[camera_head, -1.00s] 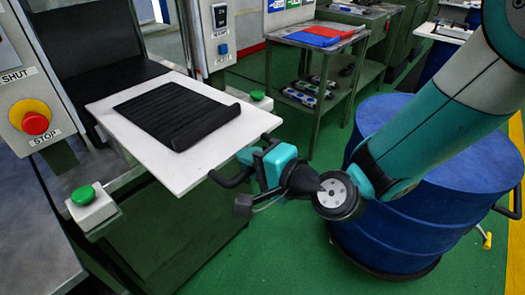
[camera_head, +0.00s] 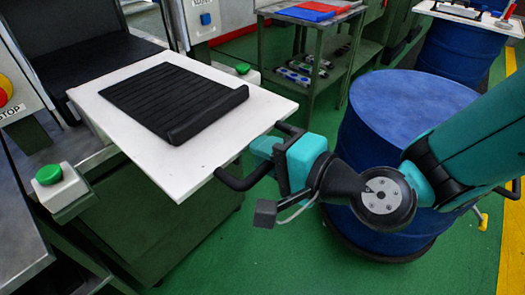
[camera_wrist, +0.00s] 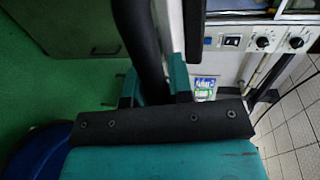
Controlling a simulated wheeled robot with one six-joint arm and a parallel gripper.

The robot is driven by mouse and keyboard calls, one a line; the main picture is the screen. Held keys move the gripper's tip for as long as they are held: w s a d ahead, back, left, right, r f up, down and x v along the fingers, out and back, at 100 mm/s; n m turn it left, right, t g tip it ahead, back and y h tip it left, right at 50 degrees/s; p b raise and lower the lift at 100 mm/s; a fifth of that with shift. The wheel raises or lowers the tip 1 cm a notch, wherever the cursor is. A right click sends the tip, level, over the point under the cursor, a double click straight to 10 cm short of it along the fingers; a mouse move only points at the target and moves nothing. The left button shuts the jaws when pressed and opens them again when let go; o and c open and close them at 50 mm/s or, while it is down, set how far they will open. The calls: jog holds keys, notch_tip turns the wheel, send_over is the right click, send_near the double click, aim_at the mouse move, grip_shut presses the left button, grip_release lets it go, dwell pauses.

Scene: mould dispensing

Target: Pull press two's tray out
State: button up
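The white tray (camera_head: 215,143) sticks out from the front of the press, level, and bears a black ribbed mould sheet (camera_head: 170,100) with a raised front lip. The tray's black handle (camera_head: 243,182) runs along its outer edge. My teal gripper (camera_head: 284,166) is shut around the middle of the handle. In the wrist view, the handle (camera_wrist: 138,35) is a thick dark bar passing between the fingers of my gripper (camera_wrist: 155,88). The finger pads' contact is partly hidden. No number shows on the press.
Green buttons on boxes stand left (camera_head: 50,178) and right (camera_head: 243,70) of the tray. A blue drum (camera_head: 400,105) stands close by my arm on the right. A green bench (camera_head: 318,75) with red and blue items is behind. Green floor (camera_head: 290,240) is clear in front.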

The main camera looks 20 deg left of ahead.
jog(key=o, duration=0.3)
jog(key=shift+w, duration=0.2)
jog(key=shift+s, duration=0.1)
jog(key=shift+s, duration=0.1)
jog(key=b+v, duration=1.7)
jog(key=shift+d, duration=0.2)
